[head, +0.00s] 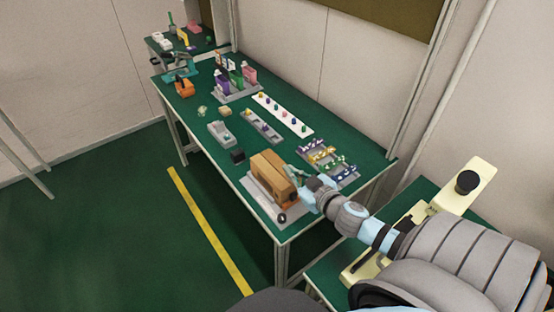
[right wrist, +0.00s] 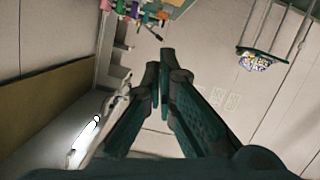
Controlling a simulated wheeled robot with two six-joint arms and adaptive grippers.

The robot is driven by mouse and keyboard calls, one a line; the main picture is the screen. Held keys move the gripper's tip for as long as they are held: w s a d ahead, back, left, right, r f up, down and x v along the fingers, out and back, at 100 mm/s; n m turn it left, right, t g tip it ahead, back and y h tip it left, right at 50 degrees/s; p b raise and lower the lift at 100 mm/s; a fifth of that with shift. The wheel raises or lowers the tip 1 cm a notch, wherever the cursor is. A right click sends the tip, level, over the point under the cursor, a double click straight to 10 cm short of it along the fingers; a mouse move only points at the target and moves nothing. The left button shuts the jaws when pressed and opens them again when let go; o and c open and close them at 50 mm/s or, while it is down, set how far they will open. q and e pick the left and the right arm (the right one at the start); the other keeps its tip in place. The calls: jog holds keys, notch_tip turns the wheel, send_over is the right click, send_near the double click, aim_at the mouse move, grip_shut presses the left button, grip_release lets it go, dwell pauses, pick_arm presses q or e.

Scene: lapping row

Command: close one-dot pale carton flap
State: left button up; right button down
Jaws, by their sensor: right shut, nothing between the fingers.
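A tan carton (head: 268,179) sits on a grey base plate (head: 258,200) at the near corner of the green table. Its top looks like long brown panels, and I cannot tell from here which flap stands open. A dark round mark (head: 282,218) shows at the plate's near corner; its dots are too small to read. My right gripper (head: 292,172) is at the carton's right side, close to its top edge; I cannot tell whether it touches. In the right wrist view my right gripper (right wrist: 161,62) is shut and empty, with no carton in sight. My left gripper is out of view.
A small black block (head: 237,155) stands left of the carton. A tray of small coloured parts (head: 330,163) lies behind my right gripper. A cream fixture (head: 468,183) stands on the right-hand table.

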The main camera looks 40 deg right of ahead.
jog(key=p+x, duration=0.1)
jog(key=x, duration=0.3)
jog(key=shift+w+d, duration=0.15)
jog(key=shift+w, duration=0.2)
jog(key=b, duration=0.4)
send_over(276, 173)
jog(key=a, duration=0.1)
notch_tip(276, 173, down, 2)
jog(key=shift+w+f, duration=0.1)
jog(key=f, duration=0.1)
jog(key=f+b, duration=0.1)
jog(key=shift+d+f, duration=0.3)
jog(key=shift+d, duration=0.1)
jog(key=shift+d+f+b, duration=0.15)
jog(key=shift+f+b, duration=0.15)
jog(key=shift+b, duration=0.05)
